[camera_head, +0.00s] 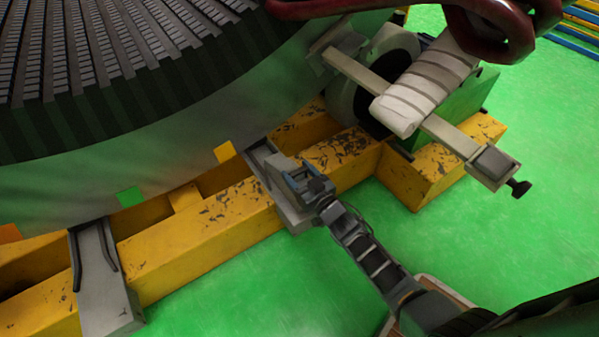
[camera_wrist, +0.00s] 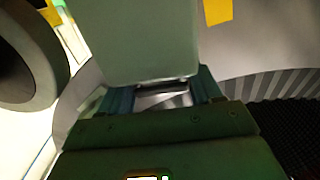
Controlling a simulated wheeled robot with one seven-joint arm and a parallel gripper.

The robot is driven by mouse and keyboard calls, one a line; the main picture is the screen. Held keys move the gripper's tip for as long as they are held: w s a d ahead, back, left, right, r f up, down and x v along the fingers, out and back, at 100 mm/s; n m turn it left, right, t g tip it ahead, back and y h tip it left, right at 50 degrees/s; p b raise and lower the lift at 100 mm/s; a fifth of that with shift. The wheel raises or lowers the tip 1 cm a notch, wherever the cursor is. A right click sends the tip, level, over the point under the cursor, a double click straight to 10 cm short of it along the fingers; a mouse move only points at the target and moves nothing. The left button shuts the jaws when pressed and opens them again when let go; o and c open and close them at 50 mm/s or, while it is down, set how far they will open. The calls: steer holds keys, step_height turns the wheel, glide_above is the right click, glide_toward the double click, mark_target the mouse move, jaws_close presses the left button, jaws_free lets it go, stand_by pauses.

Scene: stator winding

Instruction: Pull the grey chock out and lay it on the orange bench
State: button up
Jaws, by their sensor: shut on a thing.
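The grey chock (camera_head: 281,198) lies across the yellow beam, its far end against the lower edge of the big round stator (camera_head: 150,165). My gripper (camera_head: 303,181) is over the chock's near end and shut on it. In the wrist view the chock (camera_wrist: 136,40) is a flat grey-green block in front of the two blue-green fingers (camera_wrist: 160,95). The fingers partly hide its near end in the head view. I cannot make out an orange bench in either view.
A second grey chock (camera_head: 108,285) sits on the yellow beam (camera_head: 200,232) at lower left. A roller unit with a white wrapped bundle (camera_head: 425,85) and a grey bar stands at upper right, below a dark red hook (camera_head: 490,25). The green floor (camera_head: 500,235) at right is clear.

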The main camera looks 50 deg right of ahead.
steer(key=shift+s, duration=0.1)
steer(key=o, duration=1.6)
steer(key=p+v, duration=0.2)
steer(key=v, duration=0.5)
steer(key=shift+s, duration=0.4)
steer(key=shift+a, duration=0.15)
steer(key=shift+c, duration=0.4)
